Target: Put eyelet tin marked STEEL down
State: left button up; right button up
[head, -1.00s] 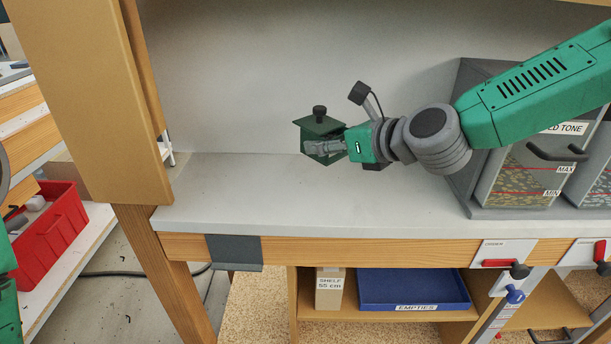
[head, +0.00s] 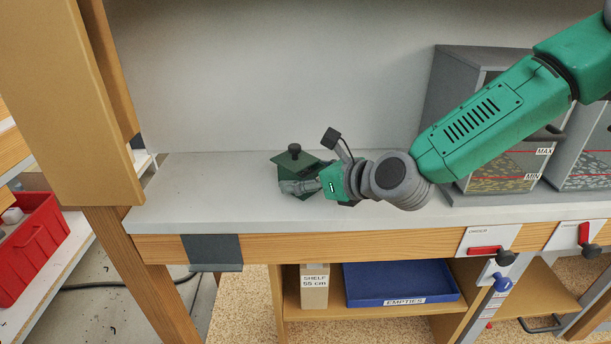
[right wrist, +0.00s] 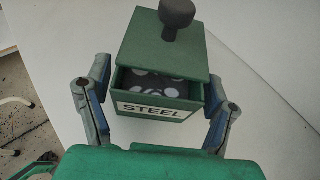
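The eyelet tin marked STEEL (head: 291,172) is a dark green box with a lid and a black knob. In the right wrist view the tin (right wrist: 160,108) shows its STEEL label, and dark contents with pale round spots show under the raised lid. My left gripper is not in view.
Grey bins (head: 500,170) with MAX and MIN lines stand at the right. A wooden post (head: 70,100) rises at the left. The worktop left of the tin is clear.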

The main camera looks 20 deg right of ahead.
jog(key=shift+a, duration=0.45)
jog(key=shift+a+r, duration=0.15)
jog(key=shift+a, duration=0.05)
jog(key=shift+s+r, duration=0.2)
jog(key=shift+s, duration=0.15)
jog(key=v, duration=0.3)
jog(key=d+p+v, duration=0.1)
jog(key=v, duration=0.2)
jog(key=p+v, duration=0.1)
jog(key=v, duration=0.3)
jog(key=shift+w+d+f, duration=0.15)
jog(key=shift+w+d, duration=0.05)
jog(key=shift+s, duration=0.35)
jog(key=shift+s+a+r, duration=0.1)
jog(key=shift+s+r, duration=0.1)
jog(key=shift+r, duration=0.05)
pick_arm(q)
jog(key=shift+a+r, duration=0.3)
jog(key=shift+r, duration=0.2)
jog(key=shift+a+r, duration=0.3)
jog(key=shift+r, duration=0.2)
pick_arm(e)
jog(key=shift+a, duration=0.3)
